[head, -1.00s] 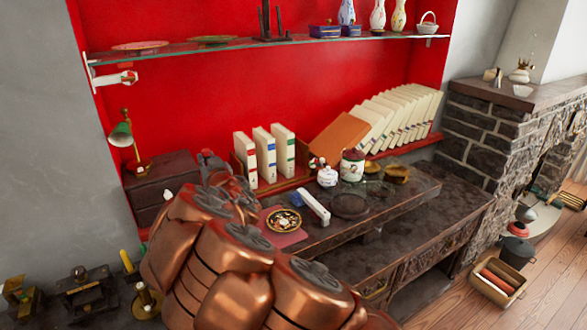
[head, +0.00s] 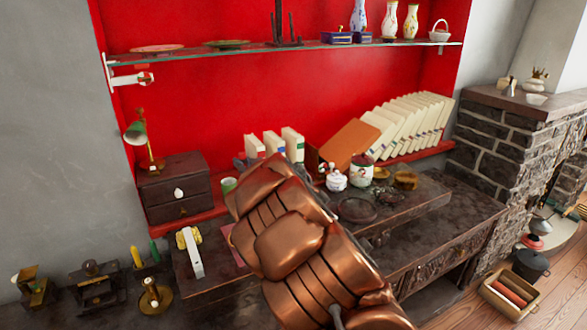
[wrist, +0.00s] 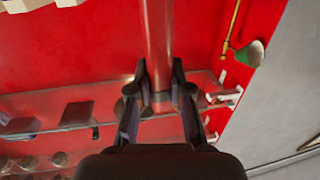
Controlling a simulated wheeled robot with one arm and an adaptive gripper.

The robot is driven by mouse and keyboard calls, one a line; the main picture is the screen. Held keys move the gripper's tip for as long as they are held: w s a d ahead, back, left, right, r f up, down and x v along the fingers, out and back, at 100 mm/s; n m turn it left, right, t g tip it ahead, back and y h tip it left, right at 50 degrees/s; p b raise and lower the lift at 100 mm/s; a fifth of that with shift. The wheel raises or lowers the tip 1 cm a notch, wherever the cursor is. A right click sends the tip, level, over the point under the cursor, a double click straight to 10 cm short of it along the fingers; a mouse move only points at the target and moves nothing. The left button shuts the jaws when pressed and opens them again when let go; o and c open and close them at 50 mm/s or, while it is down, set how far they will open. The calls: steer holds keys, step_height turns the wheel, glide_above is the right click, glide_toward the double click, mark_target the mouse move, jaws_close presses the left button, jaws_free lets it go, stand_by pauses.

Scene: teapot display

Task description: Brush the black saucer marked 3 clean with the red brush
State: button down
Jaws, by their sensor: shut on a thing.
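My gripper (wrist: 158,88) is shut on a long red rod in the wrist view, which looks like the handle of the red brush (wrist: 158,40). No bristles show. In the head view my copper-coloured arm hides most of the gripper and the brush. A dark round dish (head: 357,209) lies on the bench to the right of my arm. No number can be read on it, so I cannot tell if it is the saucer marked 3. A pink mat (head: 229,238) is mostly hidden behind my arm.
White jars (head: 336,181) and leaning books (head: 415,125) stand at the back. A white bar with a yellow block (head: 194,255) lies on the bench left of my arm. A green lamp (head: 137,132) stands over a dark drawer box (head: 170,185). A glass shelf (head: 280,46) hangs above.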

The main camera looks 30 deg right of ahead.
steer(key=s+d+f+y, duration=0.1)
steer(key=s+d, duration=0.2)
steer(key=d, duration=0.3)
steer(key=s+d+y, duration=0.1)
steer(key=s+d, duration=0.3)
steer(key=d, duration=0.2)
step_height(320, 180, down, 6)
steer(key=d+b, duration=0.1)
steer(key=b, duration=0.4)
steer(key=shift+s+n, duration=0.3)
steer(key=shift+s, duration=0.1)
steer(key=shift+f+b, duration=0.45)
steer(key=shift+f, duration=0.65)
